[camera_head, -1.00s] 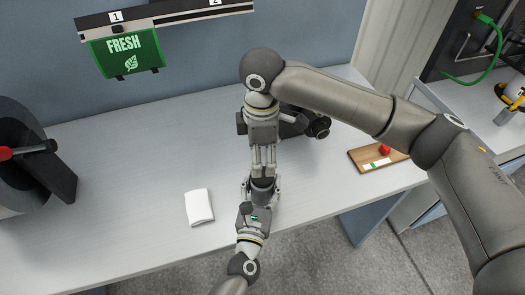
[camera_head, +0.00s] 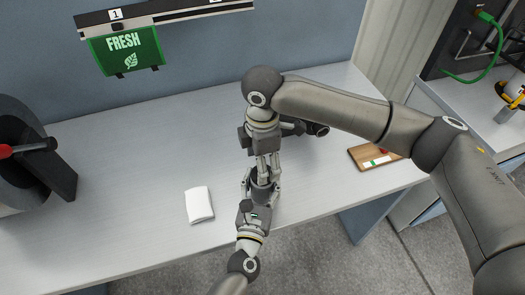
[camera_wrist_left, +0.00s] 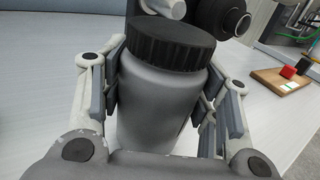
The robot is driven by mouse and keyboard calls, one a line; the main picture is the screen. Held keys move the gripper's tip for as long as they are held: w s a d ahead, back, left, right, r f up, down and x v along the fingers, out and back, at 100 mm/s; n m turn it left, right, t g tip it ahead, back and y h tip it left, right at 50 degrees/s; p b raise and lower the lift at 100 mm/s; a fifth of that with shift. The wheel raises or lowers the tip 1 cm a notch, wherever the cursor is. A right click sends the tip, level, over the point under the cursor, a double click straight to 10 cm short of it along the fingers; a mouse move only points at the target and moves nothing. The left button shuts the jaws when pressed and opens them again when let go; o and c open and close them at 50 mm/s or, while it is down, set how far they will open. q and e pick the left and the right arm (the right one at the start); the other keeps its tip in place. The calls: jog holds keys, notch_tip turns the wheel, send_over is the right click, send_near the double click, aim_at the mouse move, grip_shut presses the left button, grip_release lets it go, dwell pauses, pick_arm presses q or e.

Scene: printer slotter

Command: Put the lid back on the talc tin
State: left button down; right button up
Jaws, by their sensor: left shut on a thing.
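The talc tin (camera_wrist_left: 158,97) is a grey, rounded cylinder that stands upright in the left wrist view. My left gripper (camera_head: 262,190) is shut on it, with a finger on each side. The ribbed black lid (camera_wrist_left: 168,42) sits over the tin's mouth and looks about level; I cannot tell how tightly it is on. My right gripper (camera_head: 267,168) points down just above the tin in the head view. In the left wrist view no right finger shows on the near side of the lid. Whether the right fingers are open is unclear.
A white block (camera_head: 199,205) lies left of the grippers on the table (camera_head: 125,190). A dark device (camera_head: 318,129) is behind my right gripper. A wooden board (camera_head: 362,160) with a red item is at the right. The left middle of the table is clear.

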jog(key=shift+f, duration=1.95)
jog(key=shift+c, duration=0.3)
jog(key=c, duration=1)
jog(key=shift+m, duration=0.9)
jog(key=o, duration=1.2)
notch_tip(320, 180, up, 12)
